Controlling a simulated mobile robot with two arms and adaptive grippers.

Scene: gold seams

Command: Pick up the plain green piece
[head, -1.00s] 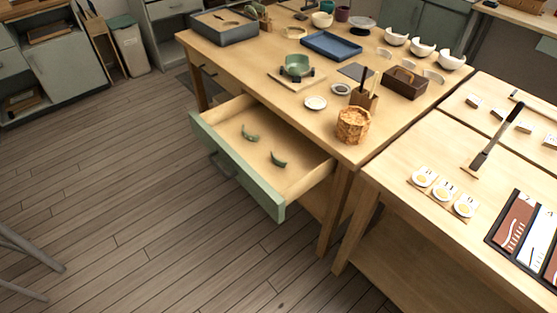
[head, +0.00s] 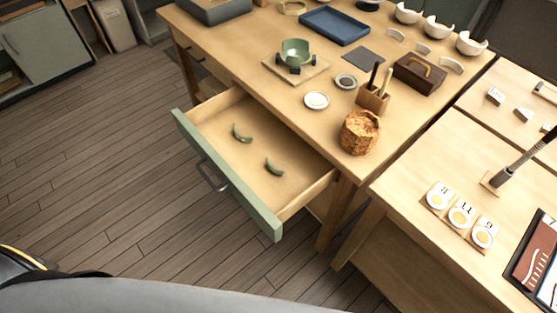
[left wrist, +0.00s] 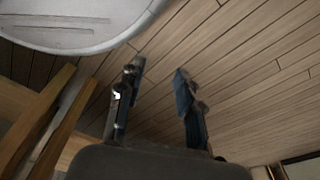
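Two curved green pieces lie apart in the open drawer (head: 228,168) of the wooden table: one at the left (head: 241,134) and one at the right (head: 274,167). They are too small here to tell which is plain. A green bowl (head: 295,50) stands on a board on the table above. My left gripper (left wrist: 160,72) shows in the left wrist view, its two fingers apart with nothing between them and floor planks behind. My right gripper is in neither view.
A cork-like container (head: 360,132), a tool holder (head: 373,98) and two small dishes stand near the table corner above the drawer. A second table (head: 420,247) with numbered discs is at the right. The floor left of the drawer is clear.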

